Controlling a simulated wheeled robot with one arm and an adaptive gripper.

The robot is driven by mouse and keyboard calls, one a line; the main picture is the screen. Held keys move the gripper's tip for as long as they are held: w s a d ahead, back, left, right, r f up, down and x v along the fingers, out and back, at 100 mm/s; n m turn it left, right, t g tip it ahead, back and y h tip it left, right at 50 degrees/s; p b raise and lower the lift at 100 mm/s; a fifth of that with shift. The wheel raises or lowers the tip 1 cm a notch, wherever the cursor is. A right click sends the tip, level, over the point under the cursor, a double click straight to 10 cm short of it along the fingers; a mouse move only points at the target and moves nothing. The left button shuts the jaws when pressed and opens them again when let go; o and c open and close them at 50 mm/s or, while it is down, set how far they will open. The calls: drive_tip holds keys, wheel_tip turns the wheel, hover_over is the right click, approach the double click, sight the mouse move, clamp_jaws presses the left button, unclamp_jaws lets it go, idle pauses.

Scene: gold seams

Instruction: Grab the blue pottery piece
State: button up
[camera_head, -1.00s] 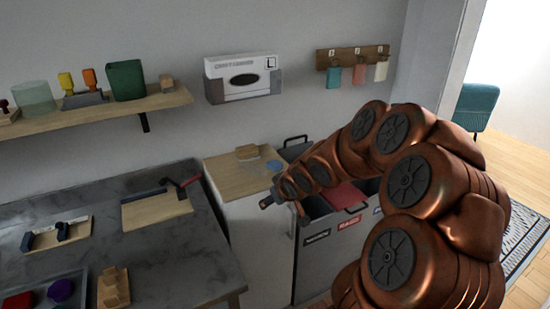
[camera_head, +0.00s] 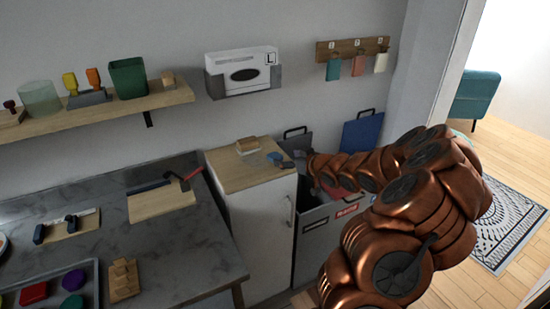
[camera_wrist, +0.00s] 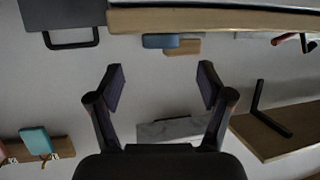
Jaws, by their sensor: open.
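The blue pottery piece (camera_head: 275,157) lies on the wooden top of the white cabinet, near its right side. In the wrist view, which appears upside down, the blue piece (camera_wrist: 160,41) shows near the top centre, in front of a tan block (camera_wrist: 184,47). My gripper (camera_wrist: 161,82) is open, with its two dark fingers apart and nothing between them. The blue piece lies ahead of the fingers, lined up about with the gap between them, and apart from them. In the head view, the gripper end (camera_head: 288,164) is small and dark, close to the right of the piece.
The cabinet's wooden top (camera_head: 229,178) also bears the tan block (camera_head: 249,146). Bins with a raised blue lid (camera_head: 361,132) stand to the right, partly behind my arm. A grey worktable (camera_head: 178,238) is at left. A wall shelf (camera_head: 100,114) and a glove-box holder (camera_head: 242,74) are above.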

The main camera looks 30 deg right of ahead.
sight(276, 156)
drive_tip(key=shift+p+x, duration=0.65)
drive_tip(key=shift+x, duration=2.35)
drive_tip(key=shift+a+f, duration=0.15)
drive_tip(key=c, duration=1.3)
